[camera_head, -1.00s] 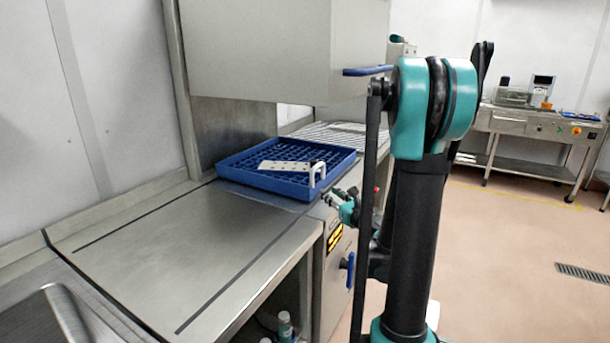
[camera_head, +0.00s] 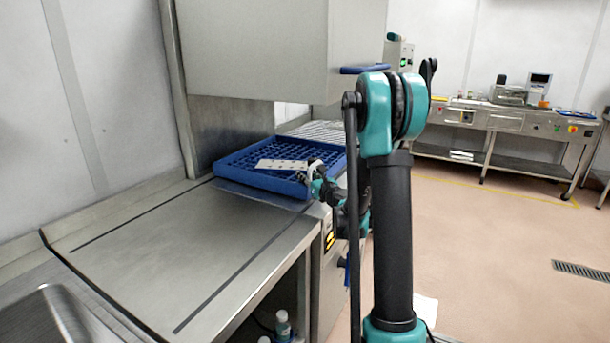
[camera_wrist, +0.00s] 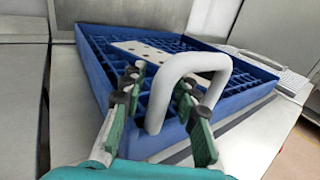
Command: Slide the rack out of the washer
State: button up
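The blue rack (camera_head: 232,171) sits under the raised hood of the washer (camera_head: 258,50), at the edge of the steel table. A pale perforated plate (camera_head: 282,165) lies in it. A white loop handle (camera_wrist: 186,62) stands at the rack's near side in the wrist view. My gripper (camera_head: 316,172) is at this handle. In the wrist view my gripper's (camera_wrist: 158,92) two green fingers are apart, one on each side of the handle's near part. I see a gap between fingers and handle, so it does not look gripped.
The bare steel table (camera_head: 175,250) to the left of the rack is clear. A sink (camera_head: 60,318) is at the lower left. Bottles (camera_head: 283,325) stand under the table. A bench with equipment (camera_head: 500,120) stands at the back right.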

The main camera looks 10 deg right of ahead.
jog(key=shift+w+a, duration=0.2)
jog(key=shift+w, duration=0.4)
grip_shut()
